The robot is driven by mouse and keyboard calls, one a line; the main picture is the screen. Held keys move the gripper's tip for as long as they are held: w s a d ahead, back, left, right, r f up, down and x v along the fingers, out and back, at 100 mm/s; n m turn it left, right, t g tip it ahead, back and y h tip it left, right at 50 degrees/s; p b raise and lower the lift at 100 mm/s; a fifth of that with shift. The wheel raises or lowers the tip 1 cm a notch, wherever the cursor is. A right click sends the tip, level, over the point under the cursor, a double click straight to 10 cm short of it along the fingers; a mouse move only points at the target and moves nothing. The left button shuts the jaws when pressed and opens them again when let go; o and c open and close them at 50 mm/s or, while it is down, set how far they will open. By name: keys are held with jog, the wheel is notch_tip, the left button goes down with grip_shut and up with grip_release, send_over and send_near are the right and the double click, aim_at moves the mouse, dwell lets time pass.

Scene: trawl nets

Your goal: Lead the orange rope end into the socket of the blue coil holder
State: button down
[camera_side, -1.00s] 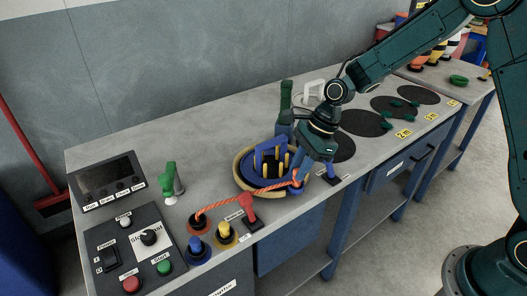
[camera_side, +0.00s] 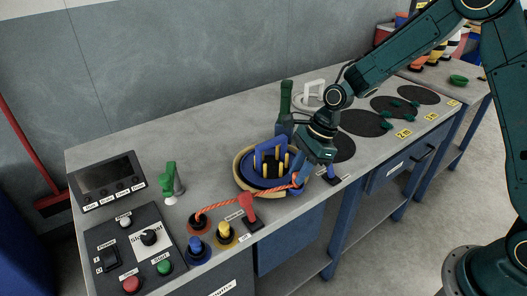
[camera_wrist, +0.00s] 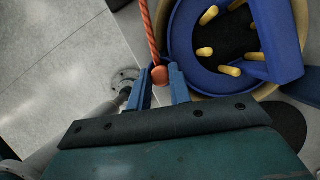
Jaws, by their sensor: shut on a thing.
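The orange rope (camera_side: 250,196) runs from a red-ringed post at the front left across the bench to my gripper (camera_side: 298,181). In the wrist view its orange end (camera_wrist: 160,75) sits between the two blue fingertips of my gripper (camera_wrist: 160,82), which are shut on it. The blue coil holder (camera_side: 268,171) stands in a round tan tray, with several yellow pegs and a blue arch. In the wrist view the blue coil holder (camera_wrist: 187,62) lies just right of the fingers, apart from the rope end. I cannot make out its socket.
A red lever (camera_side: 248,209) and blue and yellow knobs (camera_side: 226,235) stand at the bench front. A green bottle (camera_side: 285,105) stands behind the holder. A control panel (camera_side: 130,250) is at the left. Black discs (camera_side: 366,123) lie to the right.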

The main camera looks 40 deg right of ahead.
jog(key=c, duration=1.2)
grip_release()
jog(key=v, duration=1.3)
jog(key=shift+d+r, duration=0.1)
jog(key=shift+r, duration=0.25)
jog(key=shift+s+r, duration=0.1)
jog(key=s+d+r+n+t+h, duration=0.1)
jog(key=s+r+n, duration=0.1)
jog(key=s+n, duration=0.5)
jog(key=s+d+r+n+t+h, duration=0.2)
jog(key=s+r+n, duration=0.1)
jog(key=s+n, duration=0.4)
jog(key=s+d+r+n+t+h, duration=0.1)
jog(key=s+r+n, duration=0.2)
jog(key=s+n, duration=0.4)
jog(key=shift+s+d+r, duration=0.1)
jog(key=shift+s, duration=0.75)
jog(key=shift+s+d+r, duration=0.1)
jog(key=shift+s, duration=0.8)
